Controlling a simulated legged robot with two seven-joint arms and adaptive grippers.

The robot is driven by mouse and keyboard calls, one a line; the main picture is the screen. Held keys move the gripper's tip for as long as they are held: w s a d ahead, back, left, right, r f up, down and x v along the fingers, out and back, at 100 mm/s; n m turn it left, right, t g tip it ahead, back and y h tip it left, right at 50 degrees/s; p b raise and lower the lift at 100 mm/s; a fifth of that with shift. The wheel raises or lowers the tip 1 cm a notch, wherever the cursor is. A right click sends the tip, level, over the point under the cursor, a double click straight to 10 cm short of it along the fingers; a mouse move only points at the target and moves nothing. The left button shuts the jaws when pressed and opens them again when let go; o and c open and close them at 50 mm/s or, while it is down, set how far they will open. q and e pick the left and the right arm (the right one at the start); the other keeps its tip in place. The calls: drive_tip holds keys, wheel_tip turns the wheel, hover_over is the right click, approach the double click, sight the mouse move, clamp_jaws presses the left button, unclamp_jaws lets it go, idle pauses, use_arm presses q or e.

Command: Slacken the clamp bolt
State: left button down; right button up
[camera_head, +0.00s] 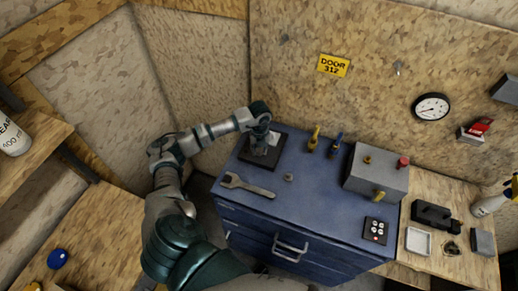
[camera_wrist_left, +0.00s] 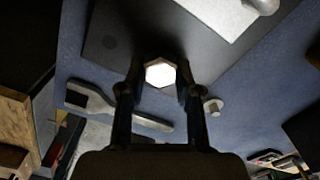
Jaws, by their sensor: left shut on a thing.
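The clamp bolt (camera_wrist_left: 160,73) shows a bright hexagonal head in the left wrist view. My left gripper (camera_wrist_left: 159,84) is shut on that head, with one finger on each side. In the head view my left gripper (camera_head: 262,130) points down over the dark base plate (camera_head: 248,158) at the back left of the blue cabinet top, and it hides the bolt there. The dark plate with a pale metal part also shows in the left wrist view (camera_wrist_left: 110,42). My right gripper is not in view.
An open-ended wrench (camera_head: 248,186) and a small loose bolt (camera_head: 289,177) lie on the blue cabinet (camera_head: 310,200) in front of the plate. Two screwdrivers (camera_head: 325,142) stand behind. A grey box with knobs (camera_head: 376,175) and a button pad (camera_head: 375,230) are to the right.

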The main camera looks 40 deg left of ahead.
use_arm(q)
drive_tip(key=n, duration=0.2)
drive_tip(key=n+p, duration=0.1)
drive_tip(key=shift+w+r+n, duration=0.25)
drive_tip(key=shift+r+n, duration=0.05)
drive_tip(key=shift+w+n+p, duration=0.1)
drive_tip(key=shift+n+p, duration=0.3)
drive_tip(key=shift+n, duration=1.5)
drive_tip(key=c, duration=0.8)
unclamp_jaws()
drive_tip(key=shift+f, duration=0.25)
